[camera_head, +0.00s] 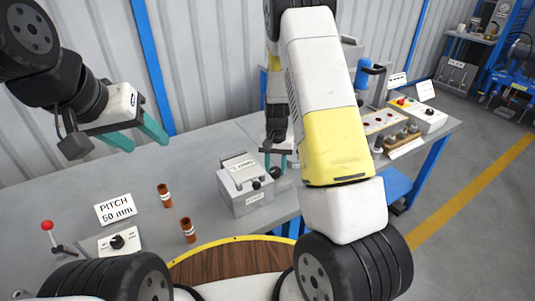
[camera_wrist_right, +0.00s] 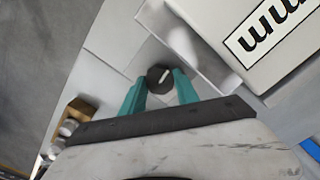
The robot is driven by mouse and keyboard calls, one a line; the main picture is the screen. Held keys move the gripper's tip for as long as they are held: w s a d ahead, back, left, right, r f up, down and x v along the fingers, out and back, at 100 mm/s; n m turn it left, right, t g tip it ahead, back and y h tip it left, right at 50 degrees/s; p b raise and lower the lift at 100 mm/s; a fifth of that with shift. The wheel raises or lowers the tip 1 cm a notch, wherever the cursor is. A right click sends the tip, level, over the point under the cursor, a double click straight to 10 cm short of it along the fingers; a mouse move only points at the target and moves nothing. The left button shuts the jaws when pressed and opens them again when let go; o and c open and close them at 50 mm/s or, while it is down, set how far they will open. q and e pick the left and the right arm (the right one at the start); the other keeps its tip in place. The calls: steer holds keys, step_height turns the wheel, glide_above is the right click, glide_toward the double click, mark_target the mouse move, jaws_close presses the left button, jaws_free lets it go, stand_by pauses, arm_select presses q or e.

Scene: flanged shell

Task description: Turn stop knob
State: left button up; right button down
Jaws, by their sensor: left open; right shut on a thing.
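The knob (camera_wrist_right: 160,77) is round and black with a white pointer line, seen between the teal fingers in the right wrist view. My right gripper (camera_wrist_right: 160,84) is shut on it. In the head view my right gripper (camera_head: 275,166) points down beside the grey box (camera_head: 238,190), partly hidden by my arm. A dark round knob (camera_head: 276,173) shows at its fingertips. My left gripper (camera_head: 128,146) is open and empty, raised above the left part of the table, away from the box.
Two brown cylinders (camera_head: 188,230) stand left of the box, near a "PITCH 50 mm" sign (camera_head: 115,208) and a small panel with a black knob (camera_head: 118,242). A red-tipped lever (camera_head: 47,226) is at far left. A button panel (camera_head: 383,122) stands on the right.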

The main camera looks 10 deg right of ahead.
mark_target(275, 170)
steer(key=c, duration=1.2)
jaws_free()
steer(key=shift+r, duration=0.1)
step_height(275, 170, up, 7)
steer(key=shift+r, duration=0.35)
